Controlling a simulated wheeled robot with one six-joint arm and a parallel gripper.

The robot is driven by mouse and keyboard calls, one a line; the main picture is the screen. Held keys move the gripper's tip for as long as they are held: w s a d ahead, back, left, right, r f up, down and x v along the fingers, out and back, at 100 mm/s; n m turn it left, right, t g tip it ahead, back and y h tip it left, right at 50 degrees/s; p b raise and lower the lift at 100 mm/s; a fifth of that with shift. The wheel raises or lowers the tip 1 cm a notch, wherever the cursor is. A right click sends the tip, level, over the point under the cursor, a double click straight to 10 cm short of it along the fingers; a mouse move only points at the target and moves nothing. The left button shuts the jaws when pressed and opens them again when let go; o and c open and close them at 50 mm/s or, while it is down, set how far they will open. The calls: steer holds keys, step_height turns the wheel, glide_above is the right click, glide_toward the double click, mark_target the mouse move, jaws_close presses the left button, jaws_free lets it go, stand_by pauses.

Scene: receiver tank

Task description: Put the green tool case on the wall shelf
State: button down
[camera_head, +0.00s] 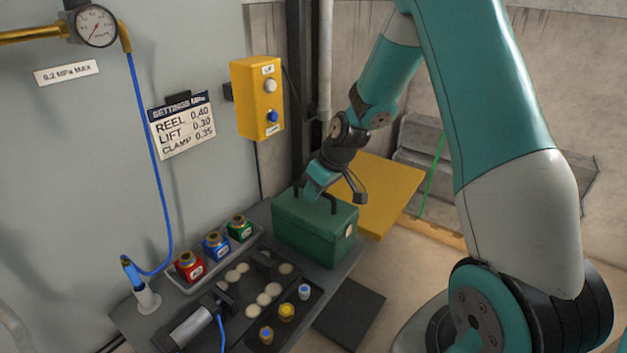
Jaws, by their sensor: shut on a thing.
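The green tool case (308,236) is a box with a dark handle on top and a pale latch on its right end. It sits upright at the far end of the dark grey wall shelf (352,262). I cannot tell whether its base fully touches the shelf. My gripper (335,192) is above the case, pointing down, and shut on its handle. The fingers partly hide the handle.
A yellow platform (385,205) is behind the case. A yellow control box (257,98) hangs above.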

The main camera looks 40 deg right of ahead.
stand_by(0.3)
steer(key=c, duration=1.5)
jaws_free()
steer(key=shift+f, duration=0.15)
steer(key=o, duration=0.4)
steer(key=shift+r, duration=0.25)
steer(key=v, duration=1.1)
steer(key=s+a+r+n+g+y, duration=0.1)
steer(key=s+a+r, duration=0.25)
steer(key=a, duration=0.45)
steer(key=s+a+r+n+g, duration=0.1)
steer(key=s+a+r, duration=0.1)
steer(key=s+a, duration=0.45)
steer(key=shift+n+g, duration=0.7)
steer(key=shift+g, duration=0.2)
steer(key=s+a, duration=0.3)
steer(key=s, duration=0.1)
steer(key=s+a, duration=0.3)
steer(key=s, duration=0.2)
steer(key=s+a+r+b, duration=0.1)
steer(key=s+a, duration=0.2)
steer(key=s, duration=0.1)
steer(key=shift+s+a, duration=0.2)
